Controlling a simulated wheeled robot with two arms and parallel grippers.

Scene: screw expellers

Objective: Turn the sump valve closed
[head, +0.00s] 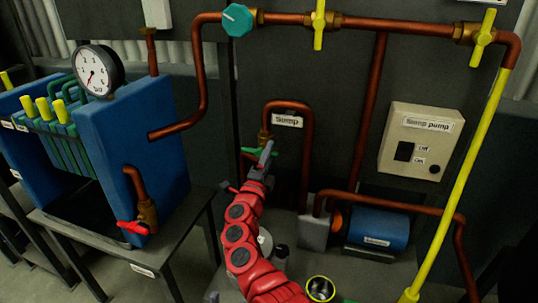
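The sump valve is on the copper pipe by the "Sump" label (287,121). Its brass body (263,138) sits on the pipe, and its green handle (248,151) shows partly behind my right gripper. My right gripper (266,156), on the red arm rising from the bottom middle, is at the handle. The grey fingers overlap the handle in the picture. I cannot tell whether they touch it or how far apart they are. My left gripper is out of view.
A blue pump (378,228) and a "Sump pump" switch box (421,142) are at the right. A yellow pipe (460,185) slants down there. A blue press with a gauge (98,70) and red-handled tap (133,228) stands at the left.

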